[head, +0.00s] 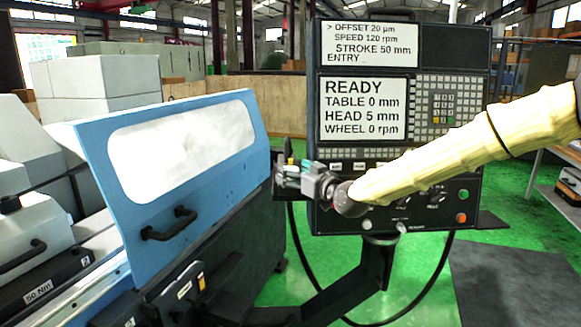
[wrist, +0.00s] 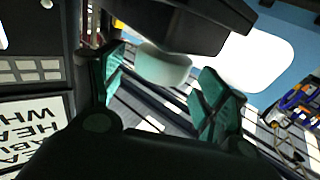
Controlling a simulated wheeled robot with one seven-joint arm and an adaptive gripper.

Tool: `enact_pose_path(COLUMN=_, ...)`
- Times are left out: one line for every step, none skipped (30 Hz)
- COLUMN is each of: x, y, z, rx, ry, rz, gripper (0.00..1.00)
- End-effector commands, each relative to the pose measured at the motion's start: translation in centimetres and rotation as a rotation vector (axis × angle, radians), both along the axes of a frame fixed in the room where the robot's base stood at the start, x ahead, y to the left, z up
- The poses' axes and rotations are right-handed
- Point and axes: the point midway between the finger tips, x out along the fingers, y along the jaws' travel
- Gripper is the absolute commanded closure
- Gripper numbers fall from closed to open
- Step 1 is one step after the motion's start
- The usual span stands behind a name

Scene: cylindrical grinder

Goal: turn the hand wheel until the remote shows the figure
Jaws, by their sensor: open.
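My gripper (head: 290,175) is at the left edge of the black control cabinet (head: 325,205), at the end of my pale yellow arm. In the wrist view my gripper (wrist: 160,72) has its two teal fingers apart, with a pale round knob-like piece (wrist: 163,66) between or just beyond them. That piece adjoins a dark box (wrist: 190,22); I cannot tell whether it is the hand wheel or whether the fingers touch it. The upper screen (head: 372,43) reads OFFSET 20 µm, SPEED 120 rpm, STROKE 50 mm, and ENTRY with nothing after it. No remote figure is readable.
The lower screen (head: 363,108) reads READY, TABLE 0 mm, HEAD 5 mm, WHEEL 0 rpm. The grinder's blue hood (head: 95,150) with a handle (head: 170,224) stands to the left. A cable hangs below the cabinet. Green floor (head: 510,195) is open at the right.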

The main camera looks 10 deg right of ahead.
Motion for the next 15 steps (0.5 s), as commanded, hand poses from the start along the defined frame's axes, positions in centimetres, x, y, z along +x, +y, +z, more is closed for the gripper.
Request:
enact_pose_path(x=0.6, y=0.2, z=0.1, rx=0.000, ry=0.001, rz=-0.001, gripper=0.26)
enact_pose_path(x=0.8, y=0.3, z=0.1, rx=0.000, ry=0.000, rz=-0.001, gripper=0.26)
enact_pose_path(x=1.1, y=0.4, z=0.1, rx=0.000, ry=0.000, rz=0.000, gripper=0.26)
enact_pose_path(x=1.3, y=0.5, z=0.1, rx=0.000, ry=0.001, rz=0.000, gripper=0.26)
enact_pose_path(x=1.5, y=0.6, z=0.1, rx=0.000, ry=0.001, rz=0.000, gripper=0.26)
enact_pose_path(x=1.7, y=0.6, z=0.1, rx=0.000, ry=0.001, rz=-0.001, gripper=0.26)
enact_pose_path(x=1.9, y=0.7, z=0.1, rx=-0.001, ry=0.001, rz=-0.001, gripper=0.26)
enact_pose_path(x=2.0, y=0.7, z=0.0, rx=-0.001, ry=0.000, rz=0.000, gripper=0.26)
enact_pose_path(x=2.1, y=0.8, z=0.0, rx=-0.001, ry=0.000, rz=0.000, gripper=0.26)
enact_pose_path(x=2.1, y=0.8, z=0.0, rx=-0.001, ry=0.000, rz=0.000, gripper=0.26)
enact_pose_path(x=2.2, y=0.9, z=0.0, rx=0.000, ry=0.000, rz=0.000, gripper=0.26)
enact_pose_path(x=2.2, y=0.9, z=0.0, rx=0.000, ry=0.000, rz=0.000, gripper=0.26)
enact_pose_path(x=2.2, y=0.9, z=0.0, rx=0.000, ry=0.000, rz=0.000, gripper=0.26)
enact_pose_path(x=2.3, y=0.9, z=0.0, rx=0.000, ry=0.000, rz=0.000, gripper=0.26)
enact_pose_path(x=2.3, y=0.9, z=0.0, rx=0.000, ry=0.000, rz=0.000, gripper=0.26)
